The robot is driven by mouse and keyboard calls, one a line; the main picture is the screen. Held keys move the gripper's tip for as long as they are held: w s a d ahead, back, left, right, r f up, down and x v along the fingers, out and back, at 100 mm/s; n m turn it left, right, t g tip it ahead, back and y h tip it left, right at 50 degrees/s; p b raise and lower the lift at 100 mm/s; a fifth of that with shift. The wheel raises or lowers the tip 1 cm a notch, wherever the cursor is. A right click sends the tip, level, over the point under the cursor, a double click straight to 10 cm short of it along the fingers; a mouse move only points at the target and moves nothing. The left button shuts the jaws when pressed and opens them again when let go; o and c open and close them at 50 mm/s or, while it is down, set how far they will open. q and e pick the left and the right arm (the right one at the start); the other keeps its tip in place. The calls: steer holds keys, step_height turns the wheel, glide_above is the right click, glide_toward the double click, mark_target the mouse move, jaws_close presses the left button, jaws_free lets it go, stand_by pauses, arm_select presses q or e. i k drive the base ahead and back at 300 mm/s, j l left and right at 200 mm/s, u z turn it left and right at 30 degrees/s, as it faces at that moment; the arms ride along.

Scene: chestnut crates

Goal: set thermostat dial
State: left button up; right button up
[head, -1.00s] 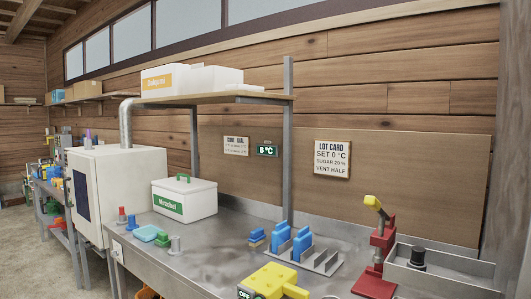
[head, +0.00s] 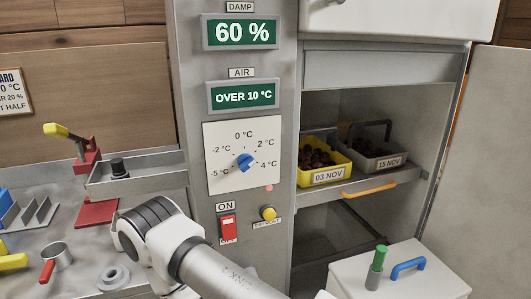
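The thermostat dial (head: 245,161) is a blue knob on a white plate (head: 216,179) on the grey cabinet column. Its scale reads -5, -2, 0, 2 and 4 °C, with 0 at the top; I cannot tell exactly where the knob points. The air display (head: 243,97) above it reads OVER 10 °C. The lot card (head: 13,92) is cut off at the left edge; in the earlier view it reads SET 0 °C. One of my arms crosses the bottom below the dial, but neither gripper shows.
A damp display (head: 240,32) reads 60 %. Below the dial are a red switch (head: 228,227) and a yellow defrost button (head: 268,212). The open cabinet at right holds a yellow crate (head: 327,177) and a grey crate (head: 378,163). A white lidded box (head: 430,280) stands in front.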

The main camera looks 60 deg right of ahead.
mark_target(246, 160)
steer(key=z, duration=1.65)
